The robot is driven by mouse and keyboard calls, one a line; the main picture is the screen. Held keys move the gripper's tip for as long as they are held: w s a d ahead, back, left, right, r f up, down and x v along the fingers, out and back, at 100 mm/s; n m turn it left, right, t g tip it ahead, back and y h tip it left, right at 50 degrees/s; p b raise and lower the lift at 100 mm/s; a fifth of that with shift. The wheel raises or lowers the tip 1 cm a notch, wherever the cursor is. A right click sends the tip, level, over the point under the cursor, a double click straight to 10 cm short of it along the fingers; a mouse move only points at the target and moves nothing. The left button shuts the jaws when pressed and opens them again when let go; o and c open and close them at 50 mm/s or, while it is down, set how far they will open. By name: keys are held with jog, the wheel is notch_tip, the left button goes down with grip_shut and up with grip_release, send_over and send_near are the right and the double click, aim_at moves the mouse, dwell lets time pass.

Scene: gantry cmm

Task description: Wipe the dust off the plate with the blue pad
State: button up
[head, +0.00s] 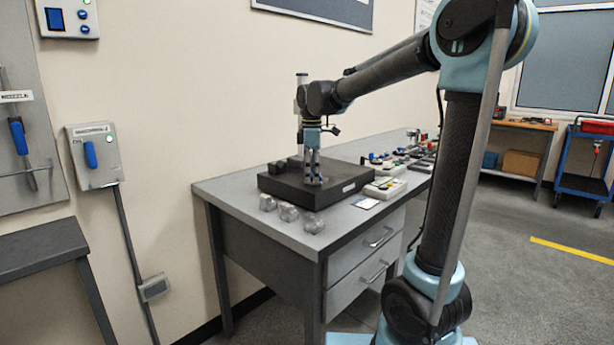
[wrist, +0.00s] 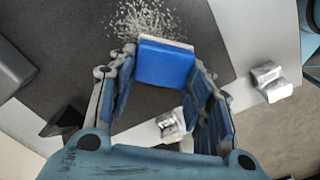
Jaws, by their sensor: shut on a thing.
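The dark plate (head: 283,186) lies on the grey table as a thick, flat block. It fills much of the wrist view (wrist: 215,55). A patch of pale, speckled dust (wrist: 146,19) lies on it, just beyond the pad's far edge. My gripper (wrist: 160,70) is shut on the blue pad (wrist: 165,62), with a finger at each side. The pad has a pale strip along its far edge. In the head view my gripper (head: 313,181) points down over the right part of the plate. I cannot tell whether the pad touches the plate.
Several grey metal pieces (head: 289,212) stand along the table's front left edge, near the plate. Small trays of parts (head: 386,187) and other items crowd the table to the right.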

aim_at(325, 178)
jog(key=shift+w+d+r, duration=0.1)
jog(key=shift+w+d, duration=0.5)
jog(key=shift+w, duration=0.15)
jog(key=shift+w+d+r, duration=0.1)
jog(key=shift+w+d, duration=0.45)
jog(key=shift+w, duration=0.2)
jog(key=shift+w+d+f, duration=0.2)
jog(key=shift+w+d, duration=0.85)
jog(key=shift+w, duration=0.3)
jog(key=shift+r, duration=3)
jog(key=shift+r, duration=0.1)
notch_tip(325, 178, up, 3)
jog(key=shift+f, duration=0.1)
jog(key=shift+s, duration=0.1)
